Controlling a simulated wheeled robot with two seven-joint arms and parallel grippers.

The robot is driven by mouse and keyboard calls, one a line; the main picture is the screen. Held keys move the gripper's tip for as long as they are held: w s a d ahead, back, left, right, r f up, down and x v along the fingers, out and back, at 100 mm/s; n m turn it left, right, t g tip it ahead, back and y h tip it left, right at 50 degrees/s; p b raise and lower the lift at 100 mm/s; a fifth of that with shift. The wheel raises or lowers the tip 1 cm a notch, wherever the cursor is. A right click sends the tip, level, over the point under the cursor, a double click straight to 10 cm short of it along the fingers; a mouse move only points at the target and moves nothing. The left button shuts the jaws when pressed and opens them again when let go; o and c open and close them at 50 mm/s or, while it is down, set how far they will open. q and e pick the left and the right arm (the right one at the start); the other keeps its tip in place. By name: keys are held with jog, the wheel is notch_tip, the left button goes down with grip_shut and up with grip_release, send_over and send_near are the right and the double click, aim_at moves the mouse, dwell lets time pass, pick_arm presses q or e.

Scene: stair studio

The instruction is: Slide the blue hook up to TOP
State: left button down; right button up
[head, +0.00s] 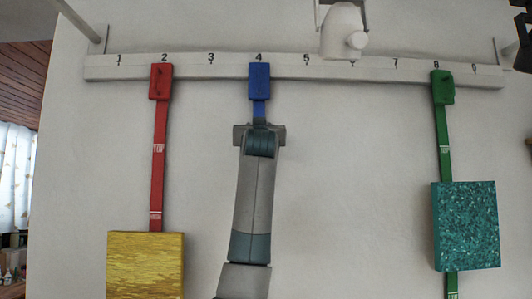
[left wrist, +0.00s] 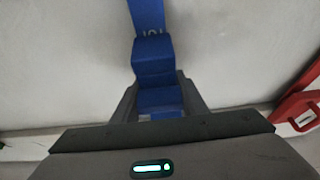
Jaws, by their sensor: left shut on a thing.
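The blue strap (head: 259,111) hangs from the blue block (head: 259,81) under number 4 on the white rail. My left gripper (head: 259,127) is just below that block, and my arm covers the lower strap. In the left wrist view the left gripper (left wrist: 160,105) is shut on the blue hook (left wrist: 154,62), which lies against the blue strap (left wrist: 147,14). White lettering, probably the TOP mark (left wrist: 152,33), shows right at the hook's edge, partly cut off. The head view does not show the hook or this mark.
The numbered rail (head: 210,68) crosses the wall. A red strap (head: 158,150) at 2 carries a yellow panel (head: 145,262); a green strap (head: 442,120) at 8 carries a teal panel (head: 466,225). A white fixture (head: 341,30) overlaps the rail near 6. The wall between blue and green is bare.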

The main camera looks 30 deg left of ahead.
pick_arm(q)
jog(key=shift+r, duration=1.05)
jog(key=c, duration=1.1)
grip_release()
pick_arm(e)
jog(key=shift+s+a+r, duration=0.25)
jog(key=shift+a, duration=0.25)
jog(key=shift+d, duration=0.1)
